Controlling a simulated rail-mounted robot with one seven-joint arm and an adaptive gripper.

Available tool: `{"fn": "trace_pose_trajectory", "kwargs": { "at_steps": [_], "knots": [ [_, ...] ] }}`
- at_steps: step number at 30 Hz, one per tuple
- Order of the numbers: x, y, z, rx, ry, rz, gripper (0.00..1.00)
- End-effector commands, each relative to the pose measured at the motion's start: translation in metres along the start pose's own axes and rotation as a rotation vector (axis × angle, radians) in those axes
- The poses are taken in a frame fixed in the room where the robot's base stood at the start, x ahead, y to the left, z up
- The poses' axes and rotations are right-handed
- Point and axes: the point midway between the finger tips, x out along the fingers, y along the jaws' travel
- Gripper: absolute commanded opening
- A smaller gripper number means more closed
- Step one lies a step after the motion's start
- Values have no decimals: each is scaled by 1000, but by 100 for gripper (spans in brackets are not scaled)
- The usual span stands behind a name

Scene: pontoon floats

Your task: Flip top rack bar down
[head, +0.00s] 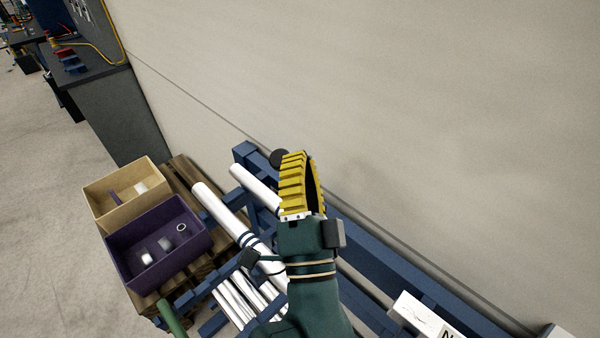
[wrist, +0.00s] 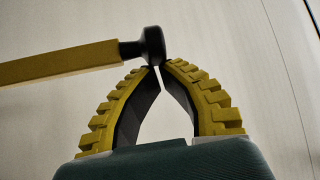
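The rack bar (wrist: 60,64) shows in the wrist view as a yellow bar coming in from the left, nearly level, with a round black knob (wrist: 150,47) on its end. In the head view only the black knob (head: 279,158) is clear, just left of my fingertips; the bar is hidden by my gripper. My gripper (head: 297,155) has yellow ridged fingers. In the wrist view its fingertips (wrist: 160,66) come together right beside the knob, with nothing visible between them. I cannot tell whether they touch the knob.
The blue rack (head: 395,275) stands along a pale wall (head: 400,100) and holds several white tubes (head: 222,208). A purple bin (head: 130,265) and a tan bin (head: 100,205) sit on a wooden pallet (head: 185,172) at left. A dark bench (head: 105,105) stands farther back.

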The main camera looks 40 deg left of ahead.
Motion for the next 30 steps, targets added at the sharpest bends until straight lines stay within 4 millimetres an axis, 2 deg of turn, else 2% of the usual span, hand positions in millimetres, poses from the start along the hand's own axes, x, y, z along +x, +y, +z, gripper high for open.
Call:
{"fn": "trace_pose_trajectory", "kwargs": {
  "at_steps": [1,12,21,30],
  "knots": [
    [-15,14,11,-26,2,-22,0],
    [-47,4,38,-177,7,-168,0],
    [-56,-1,47,-233,6,-224,0],
    [-56,-4,48,-242,6,-233,0]
  ]
}}
